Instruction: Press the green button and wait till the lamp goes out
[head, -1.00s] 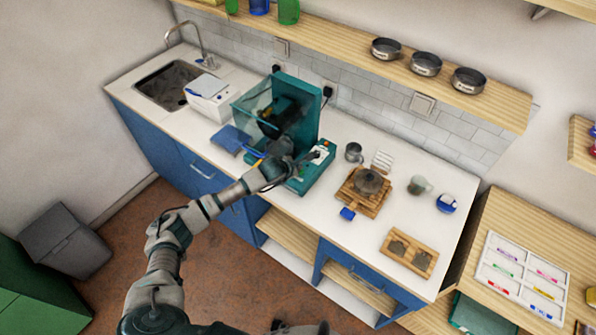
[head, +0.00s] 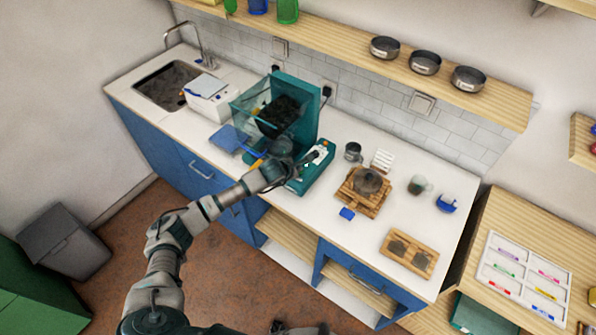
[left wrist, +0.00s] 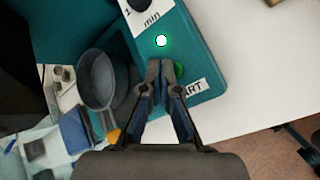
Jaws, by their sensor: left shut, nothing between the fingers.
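The teal machine (head: 318,178) stands on the white counter. In the left wrist view, its green button (left wrist: 180,70) is partly hidden behind my fingertips, beside a label (left wrist: 190,88) reading "ART". The round lamp (left wrist: 161,41) just beyond the fingertips is lit, white with a green rim. My left gripper (left wrist: 160,64) is shut and empty, its tips over the panel at the button's left edge. I cannot tell whether they touch it. In the head view, the left gripper (head: 300,163) is low over the machine's front panel.
A dark round pan (left wrist: 110,80) sits on the machine left of the fingers. A clear bin with dark contents (head: 280,115) is above. A pot on a wooden board (head: 368,182), a metal cup (head: 353,151) and a blue block (head: 347,214) stand to the right.

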